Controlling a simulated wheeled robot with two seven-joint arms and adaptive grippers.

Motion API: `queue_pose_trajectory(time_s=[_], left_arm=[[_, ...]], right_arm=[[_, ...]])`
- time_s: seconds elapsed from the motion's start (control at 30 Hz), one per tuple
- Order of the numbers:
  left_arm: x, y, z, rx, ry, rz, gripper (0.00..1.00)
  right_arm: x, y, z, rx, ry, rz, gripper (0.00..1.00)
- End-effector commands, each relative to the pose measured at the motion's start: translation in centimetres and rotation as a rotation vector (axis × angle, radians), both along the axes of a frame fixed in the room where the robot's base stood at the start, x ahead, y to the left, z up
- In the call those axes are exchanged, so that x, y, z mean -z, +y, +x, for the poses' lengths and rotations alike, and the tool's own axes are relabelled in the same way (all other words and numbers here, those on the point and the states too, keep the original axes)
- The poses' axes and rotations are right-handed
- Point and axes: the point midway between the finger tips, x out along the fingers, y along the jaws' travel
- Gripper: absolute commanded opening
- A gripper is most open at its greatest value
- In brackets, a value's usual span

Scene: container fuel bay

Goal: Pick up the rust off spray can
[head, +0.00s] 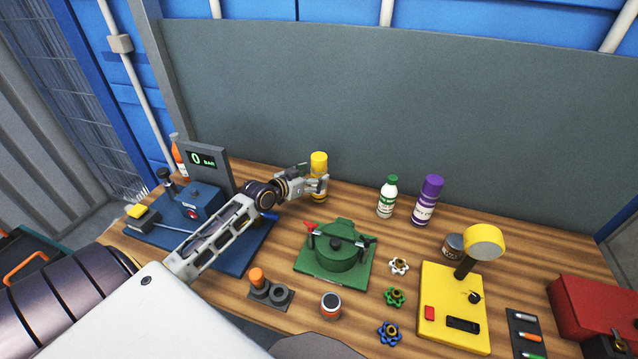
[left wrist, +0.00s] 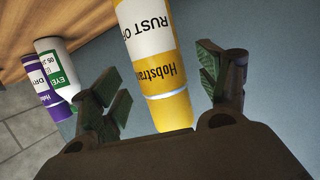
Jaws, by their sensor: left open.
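The rust off spray can (head: 319,160) is yellow with a white label band and stands upright at the back of the wooden bench. My left gripper (head: 316,182) is open at the can and partly hides its middle in the head view. In the left wrist view the can (left wrist: 155,50) shows its "RUST OFF" label and lies between the two spread fingers (left wrist: 163,88). I see a gap between the can and the right-hand finger; whether either finger touches is unclear. My right gripper is in neither view.
A white bottle with green cap (head: 387,198) and a purple-capped can (head: 428,202) stand to the right. A green pot-like unit (head: 337,250) sits in front. A blue test rig (head: 200,203) lies under my left arm. A grey panel (head: 400,100) rises behind.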

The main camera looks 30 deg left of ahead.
Motion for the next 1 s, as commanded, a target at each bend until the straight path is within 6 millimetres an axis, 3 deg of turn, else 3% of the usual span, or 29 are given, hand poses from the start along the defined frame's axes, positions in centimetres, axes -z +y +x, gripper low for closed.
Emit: queue_pose_trajectory(time_s=[0.5, 1.0], left_arm=[[1.0, -0.5, 3.2, -0.001, 0.000, -0.001, 0.75], [1.2, -0.6, 3.3, 0.000, 0.001, -0.001, 0.75]], right_arm=[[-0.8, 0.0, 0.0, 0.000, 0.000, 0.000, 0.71], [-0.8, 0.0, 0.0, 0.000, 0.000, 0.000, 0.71]])
